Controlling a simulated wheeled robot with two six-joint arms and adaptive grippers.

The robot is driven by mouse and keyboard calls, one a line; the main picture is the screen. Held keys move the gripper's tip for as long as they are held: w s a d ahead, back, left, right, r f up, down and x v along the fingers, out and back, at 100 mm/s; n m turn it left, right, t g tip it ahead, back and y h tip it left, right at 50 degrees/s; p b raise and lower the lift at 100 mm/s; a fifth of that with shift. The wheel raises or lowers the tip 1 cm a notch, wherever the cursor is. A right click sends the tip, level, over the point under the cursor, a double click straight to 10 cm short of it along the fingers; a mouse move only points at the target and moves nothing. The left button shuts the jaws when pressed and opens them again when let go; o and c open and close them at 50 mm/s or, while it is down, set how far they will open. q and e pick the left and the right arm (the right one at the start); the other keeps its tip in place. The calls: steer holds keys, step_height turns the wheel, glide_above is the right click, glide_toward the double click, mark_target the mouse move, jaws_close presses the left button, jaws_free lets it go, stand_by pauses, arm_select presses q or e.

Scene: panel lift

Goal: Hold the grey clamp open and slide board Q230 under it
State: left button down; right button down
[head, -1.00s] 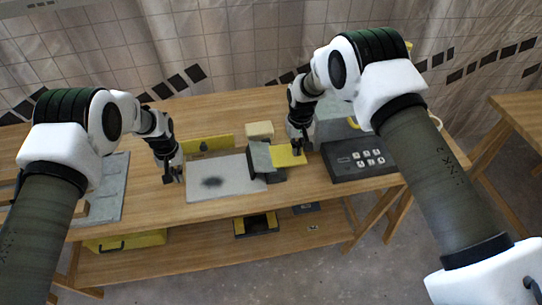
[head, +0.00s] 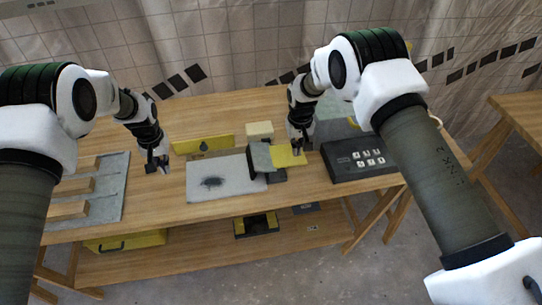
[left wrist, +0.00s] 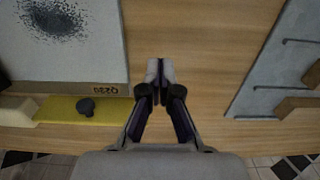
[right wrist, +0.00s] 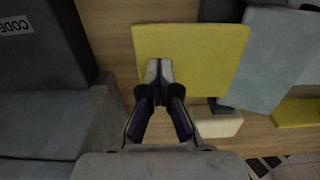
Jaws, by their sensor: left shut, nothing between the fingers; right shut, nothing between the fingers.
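The pale grey board (head: 230,190) with a dark speckled patch lies flat on the table. Its upside-down corner label in the left wrist view (left wrist: 105,91) seems to read Q230. The grey clamp (head: 260,157) has a tilted grey flap and a yellow plate (head: 289,156) on its right. The board's right end is at the flap; how far it reaches under is hidden. My right gripper (right wrist: 159,70) is shut and empty, its tips over the yellow plate; contact is unclear. My left gripper (head: 158,170) is shut and empty, left of the board and apart from it.
A yellow strip with a dark knob (head: 203,147) stands behind the board. A pale block (head: 260,129) is behind the clamp. A grey rack with wooden bars (head: 115,190) lies left. Bare table lies between rack and board.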

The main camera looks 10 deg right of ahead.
steer(key=shift+s+f, duration=0.1)
arm_select(q)
step_height(320, 180, up, 3)
steer(key=shift+f, duration=0.1)
arm_select(e)
steer(key=shift+r, duration=4.55)
arm_select(q)
steer(key=shift+f, duration=0.1)
